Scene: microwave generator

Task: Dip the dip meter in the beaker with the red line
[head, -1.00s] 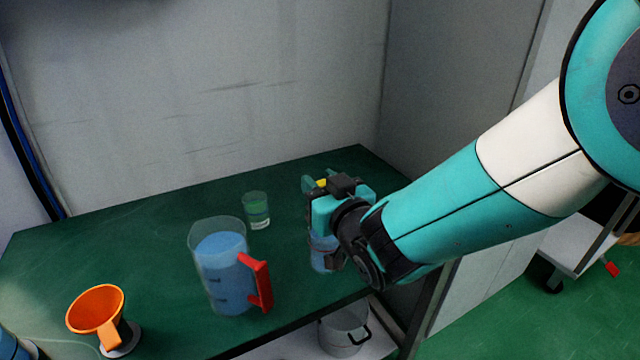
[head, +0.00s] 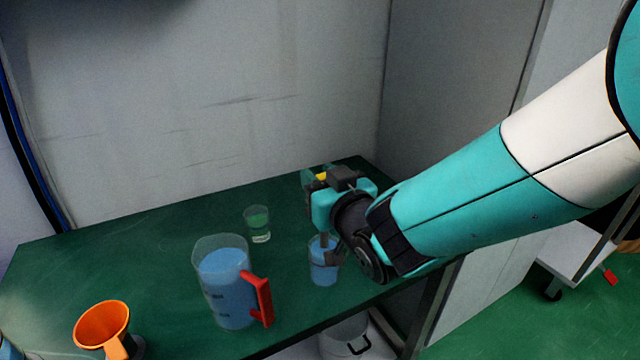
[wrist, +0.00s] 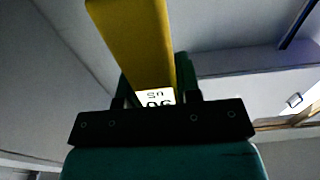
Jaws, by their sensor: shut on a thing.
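The dip meter, a yellow bar with a small white display, shows in the wrist view (wrist: 135,40) and as a small yellow patch in the head view (head: 322,176). My gripper (head: 317,190) is shut on it. A clear beaker with blue liquid (head: 323,270) stands upright on the table just below my gripper. A dark narrow part hangs at its rim; I cannot tell whether it is inside. I cannot make out a red line on either one.
A large blue-filled pitcher with a red handle (head: 225,290) stands left of the beaker on the green table (head: 150,250). An orange funnel (head: 102,323) is at the front left. A metal pot (head: 345,338) is below the table edge. Walls close off the back and right.

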